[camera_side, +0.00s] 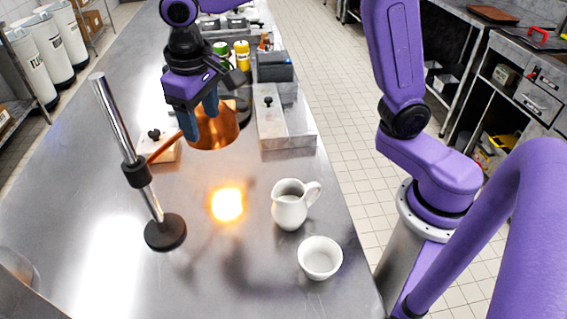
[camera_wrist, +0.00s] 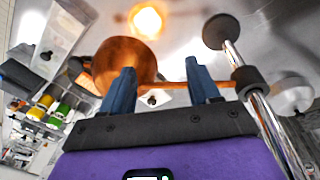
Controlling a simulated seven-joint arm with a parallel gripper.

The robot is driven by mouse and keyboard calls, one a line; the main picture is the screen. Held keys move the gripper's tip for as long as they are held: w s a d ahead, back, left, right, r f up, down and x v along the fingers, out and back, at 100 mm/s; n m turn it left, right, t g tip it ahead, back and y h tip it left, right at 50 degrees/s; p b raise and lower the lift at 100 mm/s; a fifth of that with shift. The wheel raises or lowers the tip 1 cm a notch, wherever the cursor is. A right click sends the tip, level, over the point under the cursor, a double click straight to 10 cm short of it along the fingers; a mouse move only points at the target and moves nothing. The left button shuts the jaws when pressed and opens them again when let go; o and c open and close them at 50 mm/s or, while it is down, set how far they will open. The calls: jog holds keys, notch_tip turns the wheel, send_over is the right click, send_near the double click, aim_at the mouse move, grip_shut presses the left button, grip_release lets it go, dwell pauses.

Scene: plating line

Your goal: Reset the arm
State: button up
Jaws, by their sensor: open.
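My gripper (camera_side: 198,112) is open with nothing in its jaws, at the copper lamp over the steel counter. The lamp's copper shade (camera_side: 216,132) hangs from a copper rod clamped to a chrome pole (camera_side: 112,120) on a round black base (camera_side: 165,232). In the wrist view, the gripper (camera_wrist: 160,75) has its blue fingers spread, with the copper shade (camera_wrist: 118,62) behind the left finger. The rod passes beyond the fingers toward the pole (camera_wrist: 268,125). I cannot tell whether the fingers touch the lamp.
A white jug (camera_side: 289,212) and a white bowl (camera_side: 320,259) stand on the counter (camera_side: 215,275), right of a bright glow. Behind the lamp are a lidded steel container (camera_side: 270,125), a dark box (camera_side: 274,67) and a yellow bottle (camera_side: 242,56).

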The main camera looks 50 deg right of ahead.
jog(key=s+d+f+n, duration=0.2)
jog(key=s+d, duration=0.3)
jog(key=s, duration=0.3)
jog(key=s+d+f+n+g+y, duration=0.1)
jog(key=s+d+n, duration=0.3)
jog(key=s, duration=0.4)
jog(key=s+d+f+n, duration=0.3)
jog(key=s+d, duration=0.3)
jog(key=s, duration=0.2)
jog(key=shift+s+d+f+n, duration=0.15)
jog(key=shift+s+d+n, duration=0.05)
jog(key=shift+d+n, duration=0.1)
jog(key=shift+c, duration=0.2)
